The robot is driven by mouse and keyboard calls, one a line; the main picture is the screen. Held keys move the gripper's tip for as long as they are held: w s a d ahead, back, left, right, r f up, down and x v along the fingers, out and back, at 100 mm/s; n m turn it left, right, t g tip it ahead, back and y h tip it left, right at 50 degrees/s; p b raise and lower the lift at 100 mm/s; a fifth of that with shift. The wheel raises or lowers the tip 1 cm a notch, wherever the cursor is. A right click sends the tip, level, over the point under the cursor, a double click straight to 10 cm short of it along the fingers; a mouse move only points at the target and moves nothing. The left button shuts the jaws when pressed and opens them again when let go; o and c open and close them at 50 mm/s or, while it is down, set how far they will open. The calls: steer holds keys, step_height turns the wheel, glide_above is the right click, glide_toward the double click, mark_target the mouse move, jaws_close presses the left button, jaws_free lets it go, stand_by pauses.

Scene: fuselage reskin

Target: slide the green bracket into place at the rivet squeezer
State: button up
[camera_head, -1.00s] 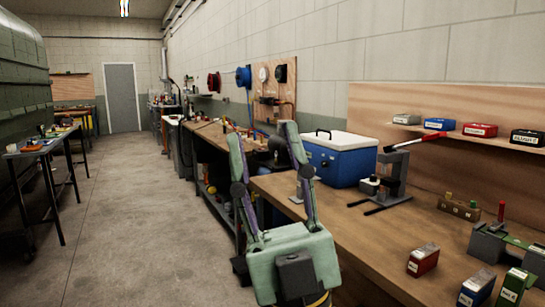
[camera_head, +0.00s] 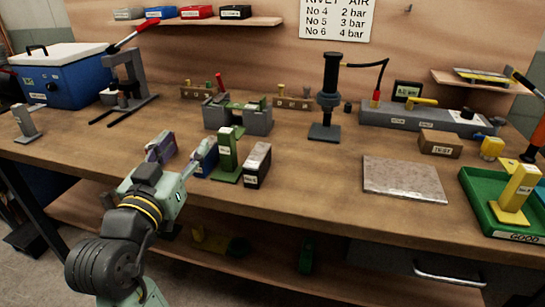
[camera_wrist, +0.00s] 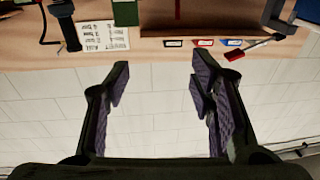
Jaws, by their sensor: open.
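A black upright tool (camera_head: 329,100) with a hose stands farther back and looks like the rivet squeezer. A grey press (camera_head: 135,75) with a red lever stands at the back left.
A flat plate (camera_head: 403,179) and a green tray (camera_head: 475,186) with a yellow bracket (camera_head: 518,190) lie right.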

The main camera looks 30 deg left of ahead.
mark_target(224, 132)
steer(key=w, duration=0.2)
steer(key=w+f+h+p, duration=0.1)
steer(key=w, duration=0.1)
steer(key=w+d+f+m+h, duration=0.1)
steer(key=w, duration=0.1)
steer(key=shift+d+f, duration=0.1)
steer(key=shift+f, duration=0.1)
steer(key=w+p, duration=0.2)
steer(key=w, duration=0.3)
steer(key=shift+r+p, duration=0.35)
steer(key=shift+p, duration=0.05)
steer(key=shift+w+a+f, duration=0.15)
steer(key=shift+w+a, duration=0.1)
steer(key=shift+w, duration=0.15)
jaws_close()
